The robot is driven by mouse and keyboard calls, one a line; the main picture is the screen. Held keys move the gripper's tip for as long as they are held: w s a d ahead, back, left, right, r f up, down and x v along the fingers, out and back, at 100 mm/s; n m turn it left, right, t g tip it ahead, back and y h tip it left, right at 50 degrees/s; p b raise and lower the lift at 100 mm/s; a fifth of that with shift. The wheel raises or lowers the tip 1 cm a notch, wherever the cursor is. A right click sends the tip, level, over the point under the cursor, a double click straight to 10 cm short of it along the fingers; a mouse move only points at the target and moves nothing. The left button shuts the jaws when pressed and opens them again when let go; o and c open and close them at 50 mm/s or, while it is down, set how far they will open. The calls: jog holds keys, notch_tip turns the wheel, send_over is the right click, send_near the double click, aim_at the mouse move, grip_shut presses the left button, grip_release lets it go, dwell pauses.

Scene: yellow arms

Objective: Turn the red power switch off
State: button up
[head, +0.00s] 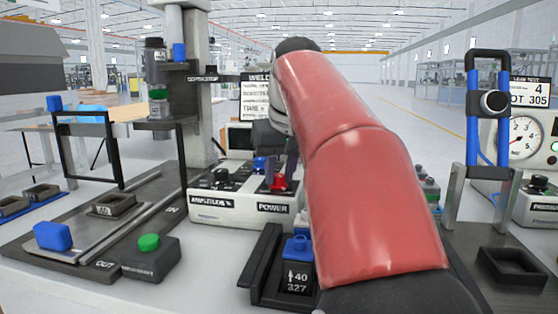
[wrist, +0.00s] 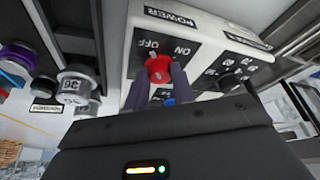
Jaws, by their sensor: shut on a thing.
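The red power switch (head: 278,183) sits on the sloped front of a white control box (head: 240,212), above its POWER label. The switch also shows in the wrist view as a red knob (wrist: 158,68) on a dark plate marked OFF and ON. My gripper (wrist: 157,84) has one dark finger on each side of the knob and is shut on it. I cannot tell for sure which mark the knob points at. In the head view my gripper (head: 279,172) is partly hidden behind my red arm.
A black tray with a blue block (head: 298,248) stands in front of the box. At the left is a fixture with a green button (head: 149,242). A gauge panel (head: 522,137) stands at the right.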

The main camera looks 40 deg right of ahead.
jog(key=shift+n+y+p, duration=0.3)
jog(key=shift+n+p, duration=0.25)
jog(key=shift+n, duration=0.25)
jog(key=o, duration=1)
jog(key=v, duration=0.6)
jog(key=shift+s+d+r, duration=0.1)
jog(key=shift+s+r, duration=0.1)
jog(key=shift+r, duration=0.15)
jog(key=shift+s+r, duration=0.2)
jog(key=shift+r, duration=0.25)
